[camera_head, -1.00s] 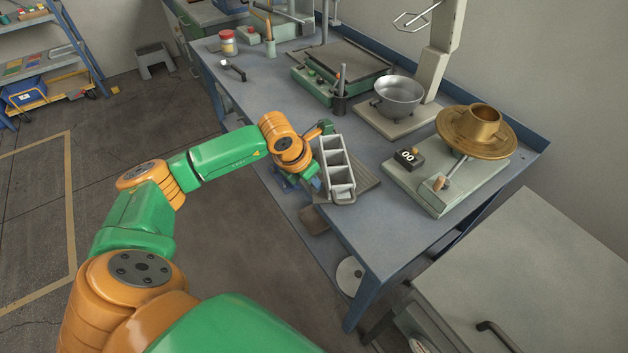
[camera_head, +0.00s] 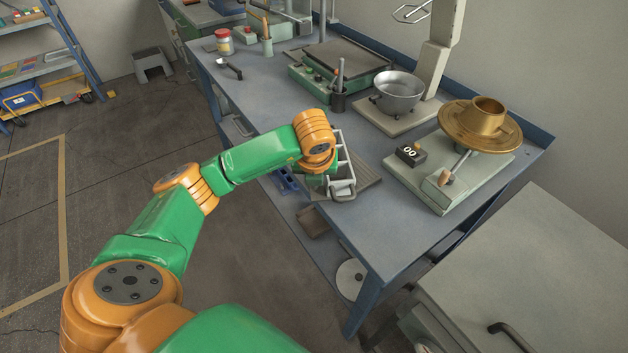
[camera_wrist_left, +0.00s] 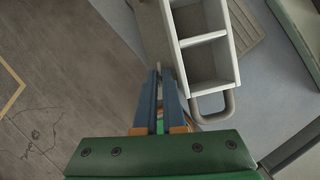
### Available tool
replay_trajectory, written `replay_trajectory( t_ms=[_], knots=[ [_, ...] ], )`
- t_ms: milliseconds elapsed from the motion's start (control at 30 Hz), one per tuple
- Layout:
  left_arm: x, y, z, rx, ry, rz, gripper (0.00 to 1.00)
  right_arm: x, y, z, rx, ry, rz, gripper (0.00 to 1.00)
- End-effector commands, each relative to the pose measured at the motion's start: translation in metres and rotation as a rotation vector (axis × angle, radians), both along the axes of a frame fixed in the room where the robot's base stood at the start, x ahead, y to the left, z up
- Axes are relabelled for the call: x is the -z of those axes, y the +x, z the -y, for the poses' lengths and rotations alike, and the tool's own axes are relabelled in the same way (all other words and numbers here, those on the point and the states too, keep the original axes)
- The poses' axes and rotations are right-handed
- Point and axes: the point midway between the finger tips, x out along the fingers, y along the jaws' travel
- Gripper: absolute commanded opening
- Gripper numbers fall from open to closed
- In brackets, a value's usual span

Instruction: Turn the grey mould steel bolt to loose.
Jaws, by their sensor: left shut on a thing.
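The grey mould (camera_head: 344,152) is a long open box with several compartments and a loop handle at its near end. It sits near the front edge of the bench, partly hidden by my left wrist in the head view. The wrist view shows its divider (camera_wrist_left: 203,39) and open compartments from above. My left gripper (camera_wrist_left: 158,72) has its blue fingers close together along the mould's left side, shut on the steel bolt. The bolt is almost wholly hidden between the fingertips, so its angle cannot be told. My right gripper is in neither view.
A grey ribbed board (camera_head: 369,177) lies beside the mould. To the right stand a black counter (camera_head: 411,155) and a brass dish (camera_head: 481,137) on a pale base; a metal bowl (camera_head: 398,92) is behind. Bare bench lies between the mould and the bowl.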

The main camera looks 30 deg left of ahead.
Motion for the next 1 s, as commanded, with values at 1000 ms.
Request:
replay_trajectory(
  t_ms=[1000],
  knots=[
    [0.0005,0.0007,0.0022,-0.185,-0.002,-0.003,0.2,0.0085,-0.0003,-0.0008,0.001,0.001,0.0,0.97]
  ],
)
